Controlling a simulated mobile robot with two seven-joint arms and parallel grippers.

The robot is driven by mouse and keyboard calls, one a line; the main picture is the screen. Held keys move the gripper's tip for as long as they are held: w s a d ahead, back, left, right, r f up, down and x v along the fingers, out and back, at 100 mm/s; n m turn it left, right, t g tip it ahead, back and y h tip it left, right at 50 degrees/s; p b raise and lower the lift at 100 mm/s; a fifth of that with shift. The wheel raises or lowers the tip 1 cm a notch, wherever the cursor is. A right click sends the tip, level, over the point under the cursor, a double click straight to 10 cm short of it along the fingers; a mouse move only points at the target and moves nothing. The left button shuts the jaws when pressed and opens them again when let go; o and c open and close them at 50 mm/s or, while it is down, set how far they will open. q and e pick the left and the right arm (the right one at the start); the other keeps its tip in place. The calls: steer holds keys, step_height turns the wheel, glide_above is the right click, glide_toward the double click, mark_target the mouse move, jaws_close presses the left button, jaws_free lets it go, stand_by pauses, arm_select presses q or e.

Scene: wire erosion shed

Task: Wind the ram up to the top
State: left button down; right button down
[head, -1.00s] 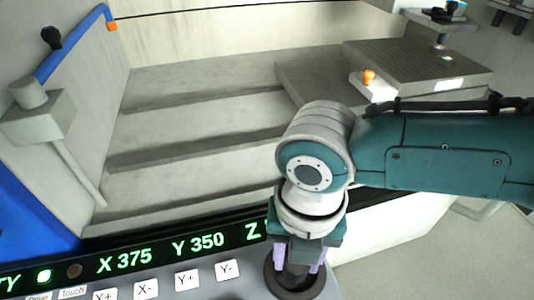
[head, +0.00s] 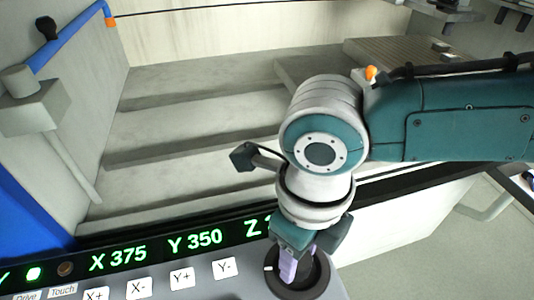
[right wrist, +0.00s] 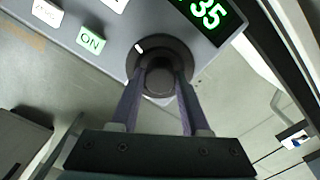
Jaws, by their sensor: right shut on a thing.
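My right gripper (head: 296,262) is at the round dark knob (head: 318,280) on the control panel, pointing down at it. In the right wrist view the two purple fingers reach either side of the knob's raised middle (right wrist: 160,77), and the gripper is shut on it. A white mark shows on the knob's rim at the upper left in that view. A dark and grey machine head (head: 445,14), possibly the ram, hangs at the upper right, cut off by the picture's top edge. My left gripper is not in view.
The panel's display (head: 160,246) reads X 375 and Y 350; the Z value is mostly hidden by my right gripper. Keys (head: 181,278) lie left of the knob. Behind are the grey stepped tank floor (head: 190,125) and an orange-tipped blue pipe (head: 70,45).

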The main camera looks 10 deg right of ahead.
steer(key=shift+f+n+b, duration=0.15)
steer(key=shift+n+b, duration=0.45)
steer(key=shift+n, duration=0.3)
steer(key=n+b, duration=0.3)
steer(key=b, duration=0.2)
steer(key=shift+f, duration=0.1)
steer(key=shift+r+n+b, duration=0.25)
steer(key=shift+n+b, duration=0.45)
steer(key=shift+b, duration=0.55)
steer(key=shift+c, duration=1.9)
jaws_free()
step_height(320, 180, up, 10)
steer(key=p, duration=0.1)
steer(key=shift+p, duration=0.35)
